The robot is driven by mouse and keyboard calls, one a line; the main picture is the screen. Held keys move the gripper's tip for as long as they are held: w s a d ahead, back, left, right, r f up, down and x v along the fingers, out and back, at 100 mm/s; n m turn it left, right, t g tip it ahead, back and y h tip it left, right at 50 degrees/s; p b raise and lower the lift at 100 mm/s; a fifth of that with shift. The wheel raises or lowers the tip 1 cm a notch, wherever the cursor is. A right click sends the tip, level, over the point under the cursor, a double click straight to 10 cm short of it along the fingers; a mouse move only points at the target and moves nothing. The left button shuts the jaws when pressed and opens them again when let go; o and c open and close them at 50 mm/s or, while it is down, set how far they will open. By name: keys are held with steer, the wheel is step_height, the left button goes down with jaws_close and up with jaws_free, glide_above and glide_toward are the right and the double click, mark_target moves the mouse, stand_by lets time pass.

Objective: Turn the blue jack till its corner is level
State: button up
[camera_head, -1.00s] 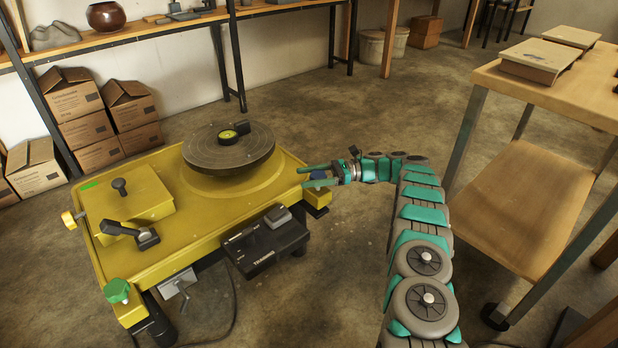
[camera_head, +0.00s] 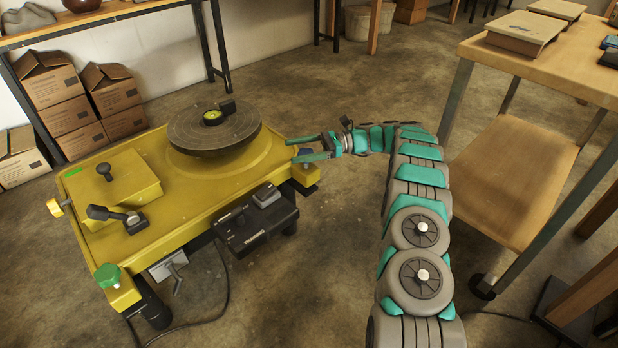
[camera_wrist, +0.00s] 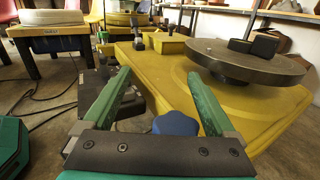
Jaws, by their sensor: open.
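The blue jack knob (camera_head: 306,152) sits at the right corner of the yellow wheel base (camera_head: 215,195), near my gripper (camera_head: 293,150). In the wrist view the blue jack (camera_wrist: 176,123) shows as a rounded knob between my open green fingers (camera_wrist: 158,75), closer to the right one. The fingers stand apart on either side of it; I cannot tell whether either touches it. A round yellow-green level (camera_head: 212,117) lies on the dark wheel disc (camera_head: 190,138); its bubble is too small to read.
A green knob (camera_head: 108,275) and a yellow knob (camera_head: 56,207) stand at other corners of the base. A black control box (camera_head: 258,222) hangs at its front edge. A wooden cart (camera_head: 510,190) stands at right, cardboard boxes (camera_head: 55,90) at left.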

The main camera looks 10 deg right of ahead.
steer(key=s+r, duration=0.1)
steer(key=s, duration=1.3)
steer(key=shift+d+r+b, duration=0.2)
steer(key=shift+d+b, duration=0.05)
steer(key=shift+b, duration=0.05)
